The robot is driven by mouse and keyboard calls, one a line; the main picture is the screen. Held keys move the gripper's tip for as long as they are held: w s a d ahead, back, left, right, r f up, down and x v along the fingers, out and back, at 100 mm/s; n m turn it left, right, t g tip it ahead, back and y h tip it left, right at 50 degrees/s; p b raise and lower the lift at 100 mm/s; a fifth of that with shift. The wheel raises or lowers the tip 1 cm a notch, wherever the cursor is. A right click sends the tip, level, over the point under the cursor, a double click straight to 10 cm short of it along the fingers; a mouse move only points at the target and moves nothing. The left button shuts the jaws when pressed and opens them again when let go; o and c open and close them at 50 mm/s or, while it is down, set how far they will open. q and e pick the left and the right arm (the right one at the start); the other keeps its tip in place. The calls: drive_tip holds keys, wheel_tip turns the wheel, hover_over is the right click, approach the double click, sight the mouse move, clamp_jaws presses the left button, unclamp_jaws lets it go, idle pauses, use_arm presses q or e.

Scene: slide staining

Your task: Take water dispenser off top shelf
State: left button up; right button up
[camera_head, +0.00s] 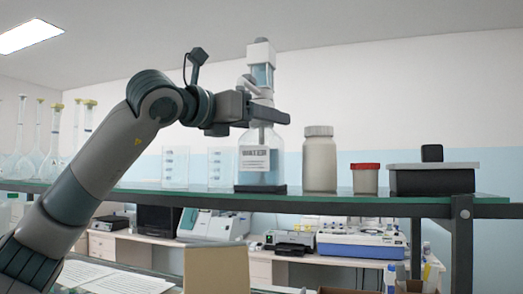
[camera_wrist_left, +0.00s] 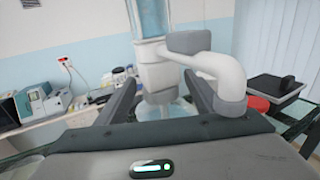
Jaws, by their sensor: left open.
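The water dispenser (camera_head: 262,165) is a clear bottle with a white label and a pump head. It stands upright on the glass top shelf (camera_head: 400,199). My left gripper (camera_head: 266,112) is at the bottle's neck, below the pump head. In the left wrist view the dispenser's white neck and spout (camera_wrist_left: 158,72) rise between the two dark fingers of my left gripper (camera_wrist_left: 158,98). The fingers are open, one on each side of the neck. The spout crosses over the right finger. Whether a finger touches the neck cannot be told. My right gripper is not in view.
Two clear beakers (camera_head: 176,168) stand left of the dispenser, with several flasks (camera_head: 85,125) farther left. A white-capped jar (camera_head: 319,162), a red-lidded jar (camera_head: 365,180) and a black box (camera_head: 432,180) stand to its right. Lab machines (camera_head: 361,240) stand on a bench behind.

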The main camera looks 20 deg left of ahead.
use_arm(q)
drive_tip(key=c, duration=1)
drive_tip(key=shift+r, duration=0.15)
drive_tip(key=shift+r, duration=0.1)
